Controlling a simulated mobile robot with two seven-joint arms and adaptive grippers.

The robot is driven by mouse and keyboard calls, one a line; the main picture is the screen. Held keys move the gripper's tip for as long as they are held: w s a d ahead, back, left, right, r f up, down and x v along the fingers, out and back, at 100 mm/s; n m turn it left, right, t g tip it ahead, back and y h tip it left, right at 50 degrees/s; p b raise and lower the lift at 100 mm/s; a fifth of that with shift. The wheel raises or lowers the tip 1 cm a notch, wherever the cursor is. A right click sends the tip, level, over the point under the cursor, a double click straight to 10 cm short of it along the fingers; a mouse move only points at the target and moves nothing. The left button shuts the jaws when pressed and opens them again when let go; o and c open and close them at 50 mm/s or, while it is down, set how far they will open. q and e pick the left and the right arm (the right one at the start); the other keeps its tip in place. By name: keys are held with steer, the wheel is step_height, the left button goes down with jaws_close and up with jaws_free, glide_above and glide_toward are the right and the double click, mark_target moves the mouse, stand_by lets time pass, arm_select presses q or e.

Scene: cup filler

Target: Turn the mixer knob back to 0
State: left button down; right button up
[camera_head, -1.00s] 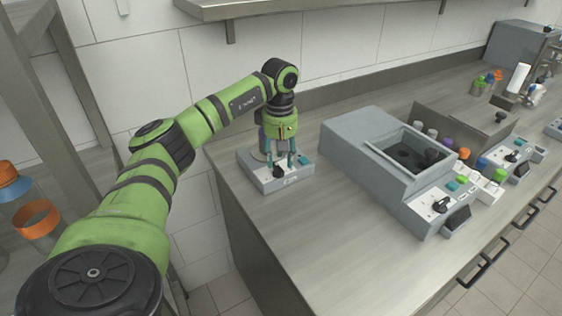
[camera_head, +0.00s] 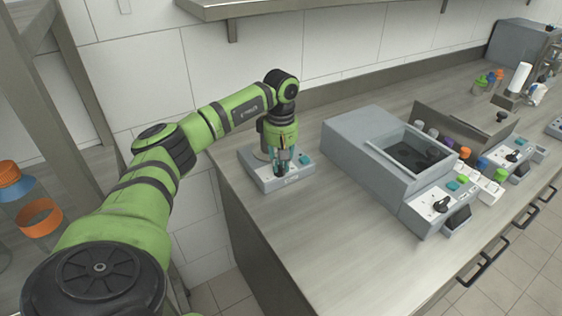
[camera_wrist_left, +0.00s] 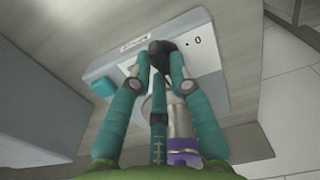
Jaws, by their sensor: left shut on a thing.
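The mixer (camera_head: 268,178) is a small grey box with a pale top at the left end of the counter. In the left wrist view the mixer (camera_wrist_left: 205,60) shows a black knob (camera_wrist_left: 160,47), a "0" mark to one side of the knob and a teal button (camera_wrist_left: 103,87). My left gripper (camera_head: 281,172) points down over the mixer's front. In the left wrist view its teal fingers (camera_wrist_left: 161,60) are shut on the knob. The fingers cover part of the knob, so I cannot tell its exact pointing. My right gripper is not in view.
A larger grey machine (camera_head: 355,140) with an open well and its own black knob stands right of the mixer. Several coloured-cap bottles stand farther right. A shelf (camera_head: 300,8) hangs above. The front of the counter (camera_head: 310,235) is clear.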

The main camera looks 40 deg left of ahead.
arm_select(q)
steer(key=n+p, duration=0.1)
steer(key=n, duration=0.2)
steer(key=shift+a+n, duration=0.1)
steer(key=shift+n, duration=0.3)
steer(key=n+p, duration=0.1)
steer(key=n, duration=0.3)
steer(key=n+p, duration=0.1)
steer(key=n, duration=0.4)
steer(key=shift+s+a, duration=0.1)
steer(key=shift+a, duration=0.05)
steer(key=n+p, duration=0.1)
steer(key=n, duration=0.3)
steer(key=shift+s+n, duration=0.1)
steer(key=shift+n, duration=0.3)
steer(key=c, duration=1.1)
jaws_free()
steer(key=shift+c, duration=0.2)
